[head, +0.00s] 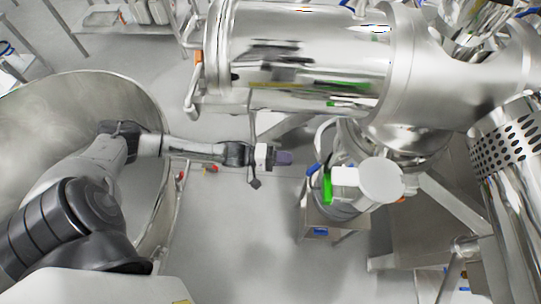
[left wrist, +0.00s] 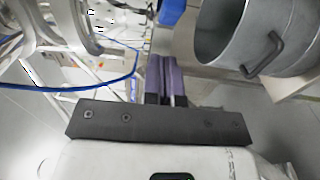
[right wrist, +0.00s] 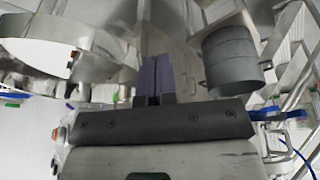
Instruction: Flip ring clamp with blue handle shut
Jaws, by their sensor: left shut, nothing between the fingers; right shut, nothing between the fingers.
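In the head view a blue handle (head: 313,169) shows beside a green part, at the left side of the fittings under the big steel vessel. I cannot make out the clamp's ring or how far it stands open. My left gripper (head: 284,158) is shut and empty, a little left of that handle and apart from it. In the left wrist view its purple fingers (left wrist: 165,65) are together, with a blue part (left wrist: 172,12) beyond the tips. My right gripper (right wrist: 155,68) is shut and empty in its wrist view; a blue lever (right wrist: 278,115) shows to its right.
The horizontal steel vessel (head: 300,55) fills the top of the head view. A large round bowl (head: 55,110) stands at the left. A grey open container (left wrist: 250,35) is at the right in the left wrist view. Grey floor (head: 245,240) is clear below my left gripper.

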